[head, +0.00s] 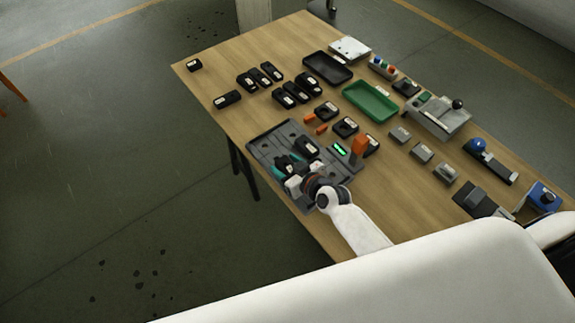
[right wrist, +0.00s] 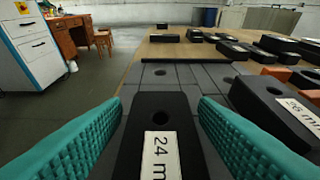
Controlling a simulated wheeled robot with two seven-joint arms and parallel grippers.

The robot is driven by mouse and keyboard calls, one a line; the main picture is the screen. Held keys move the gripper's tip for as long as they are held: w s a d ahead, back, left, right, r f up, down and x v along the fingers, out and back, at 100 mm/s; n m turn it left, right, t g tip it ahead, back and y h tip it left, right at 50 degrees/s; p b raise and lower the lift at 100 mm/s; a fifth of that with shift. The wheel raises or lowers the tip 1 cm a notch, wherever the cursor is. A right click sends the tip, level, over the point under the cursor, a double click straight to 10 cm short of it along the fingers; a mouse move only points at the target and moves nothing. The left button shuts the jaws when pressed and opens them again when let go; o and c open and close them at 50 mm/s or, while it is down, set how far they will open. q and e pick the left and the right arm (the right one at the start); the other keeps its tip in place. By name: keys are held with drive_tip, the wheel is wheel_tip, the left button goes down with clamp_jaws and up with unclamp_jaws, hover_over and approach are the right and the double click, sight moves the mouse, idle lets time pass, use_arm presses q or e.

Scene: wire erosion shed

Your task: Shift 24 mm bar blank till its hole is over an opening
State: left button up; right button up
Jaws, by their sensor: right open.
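The 24 mm bar blank (right wrist: 138,128) is black with a white label and a round hole near its far end. It lies flat on the grey slotted plate (head: 263,147) and fills the lower middle of the right wrist view. My right gripper (right wrist: 160,106) is open, with one teal finger on each side of the blank. Gaps or contact at the fingers are hard to judge. A dark opening (right wrist: 160,72) shows in the plate beyond the blank's hole, clearly apart from it. In the head view my right gripper (head: 287,168) mostly covers the blank. My left gripper is not in view.
A black 38 mm bar (right wrist: 278,108) lies close right of the right finger. An orange block (head: 358,146) stands at the plate's right edge. More black bars, a green tray (head: 370,101) and a black tray (head: 327,66) are farther back. The table's left edge is near.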

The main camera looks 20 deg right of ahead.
drive_tip(key=shift+o, duration=0.4)
drive_tip(key=shift+s, duration=0.15)
drive_tip(key=shift+s+d+r, duration=0.1)
drive_tip(key=shift+s+d, duration=0.05)
drive_tip(key=shift+s, duration=0.05)
drive_tip(key=v, duration=1.1)
drive_tip(key=shift+s+r+b, duration=0.1)
drive_tip(key=shift+s+b, duration=0.15)
drive_tip(key=shift+b, duration=0.1)
